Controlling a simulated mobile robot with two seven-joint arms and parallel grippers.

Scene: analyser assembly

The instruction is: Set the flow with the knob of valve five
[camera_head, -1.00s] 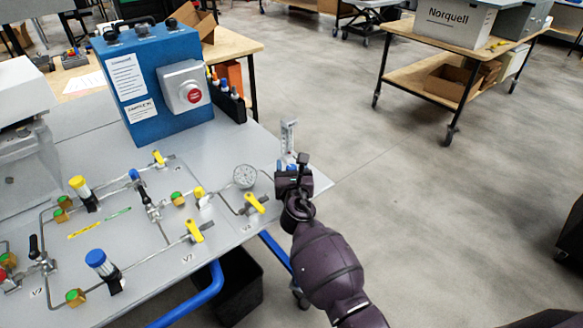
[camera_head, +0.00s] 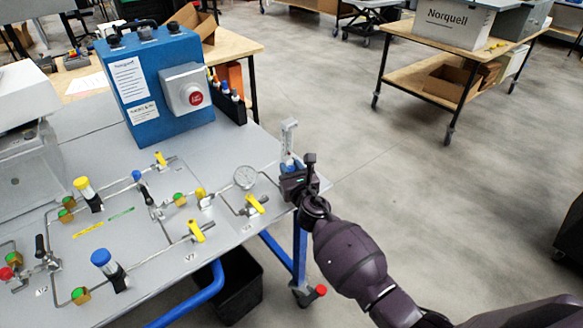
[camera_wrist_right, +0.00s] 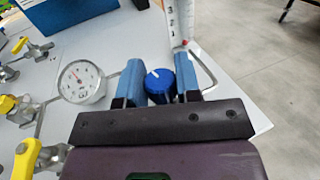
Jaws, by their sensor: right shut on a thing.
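The blue knob (camera_wrist_right: 158,86) with a white pointer line shows in the right wrist view, between the two blue fingers of my right gripper (camera_wrist_right: 158,72). The fingers are shut on it from both sides. A clear upright flow tube (camera_wrist_right: 179,20) with scale marks stands just behind the knob. It also shows in the head view (camera_head: 289,134) at the table's right corner. There my right gripper (camera_head: 291,165) is at the tube's foot and hides the knob. The valve number cannot be read at the knob. My left gripper is out of view.
A round pressure gauge (camera_head: 245,177) stands close left of my right gripper. Yellow-handled valves (camera_head: 255,204) and thin pipes cover the grey table (camera_head: 236,152). A blue box with a red button (camera_head: 196,98) stands behind. The floor to the right is open.

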